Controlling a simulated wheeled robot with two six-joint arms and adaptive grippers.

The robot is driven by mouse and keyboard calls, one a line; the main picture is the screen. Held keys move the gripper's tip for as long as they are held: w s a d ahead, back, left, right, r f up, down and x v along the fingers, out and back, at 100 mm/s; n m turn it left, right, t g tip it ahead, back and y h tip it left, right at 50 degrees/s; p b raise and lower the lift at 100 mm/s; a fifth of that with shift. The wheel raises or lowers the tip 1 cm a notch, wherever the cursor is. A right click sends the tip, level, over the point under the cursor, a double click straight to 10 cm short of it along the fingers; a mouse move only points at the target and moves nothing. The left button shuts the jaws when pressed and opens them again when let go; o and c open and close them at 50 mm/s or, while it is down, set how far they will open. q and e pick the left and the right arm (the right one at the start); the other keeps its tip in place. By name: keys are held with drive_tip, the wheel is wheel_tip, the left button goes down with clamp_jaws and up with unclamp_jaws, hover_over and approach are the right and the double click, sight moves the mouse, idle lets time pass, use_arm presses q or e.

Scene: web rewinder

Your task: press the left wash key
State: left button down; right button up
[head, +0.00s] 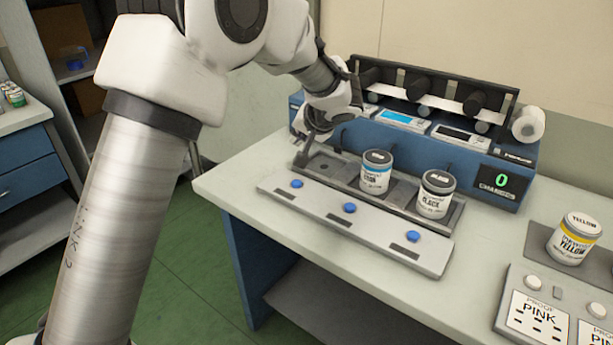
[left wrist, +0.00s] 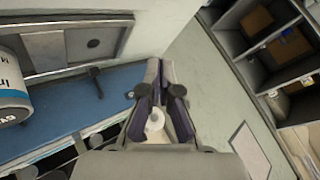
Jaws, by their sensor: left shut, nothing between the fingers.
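A pale grey key bar (head: 338,217) lies along the front of the bench with three blue round keys. The left wash key (head: 297,184) is the one at its left end. My left gripper (head: 303,150) is shut and empty, above the left end of the can tray, behind and apart from that key. In the left wrist view my left gripper (left wrist: 160,66) shows its fingers together. No blue key shows clearly in that view. My right gripper is in neither view.
A cyan can (head: 376,172) and a black can (head: 435,195) stand in the tray behind the keys; its left place is empty. The blue rewinder (head: 515,165) with rollers stands behind. A yellow can (head: 573,240) and proof cards (head: 537,317) are at the right.

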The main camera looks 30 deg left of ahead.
sight(298, 183)
use_arm(q)
drive_tip(key=f+b, duration=0.1)
drive_tip(key=f, duration=0.1)
drive_tip(key=f+b, duration=0.2)
drive_tip(key=f, duration=0.1)
drive_tip(key=f+b, duration=0.2)
drive_tip(key=f, duration=0.1)
drive_tip(key=shift+s, duration=0.35)
drive_tip(key=shift+f+b, duration=0.3)
drive_tip(key=shift+b, duration=0.2)
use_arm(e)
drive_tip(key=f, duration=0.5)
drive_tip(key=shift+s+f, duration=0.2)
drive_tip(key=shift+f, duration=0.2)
use_arm(q)
drive_tip(key=shift+f+b, duration=0.35)
drive_tip(key=shift+b, duration=0.35)
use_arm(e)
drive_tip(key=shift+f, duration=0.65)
